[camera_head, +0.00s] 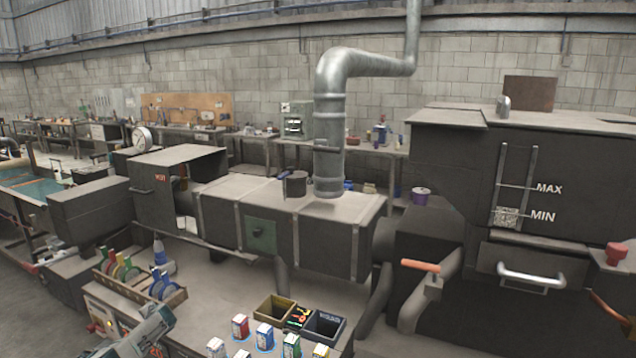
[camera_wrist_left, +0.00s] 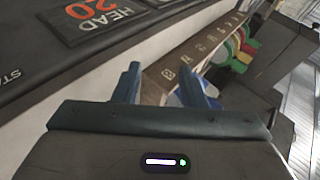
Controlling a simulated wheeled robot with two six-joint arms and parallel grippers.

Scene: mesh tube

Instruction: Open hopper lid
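A large dark hopper (camera_head: 455,165) stands at the right in the head view, with a sight gauge marked MAX and MIN on its front. Its flat top (camera_head: 560,122) looks closed, with a small metal handle (camera_head: 503,105) standing near the front edge. I cannot tell exactly where the lid's edges run. My left gripper (camera_head: 158,322) is low at the left in the head view, far from the hopper. In the left wrist view its two fingers (camera_wrist_left: 160,88) are apart with nothing between them. My right gripper is in neither view.
A metal duct (camera_head: 330,140) rises from the central machine. A bench with small cartons (camera_head: 264,335) and open bins (camera_head: 323,327) lies in front. A rack with coloured rings (camera_head: 125,270) stands near my left gripper. An orange-handled lever (camera_head: 420,266) is below the hopper.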

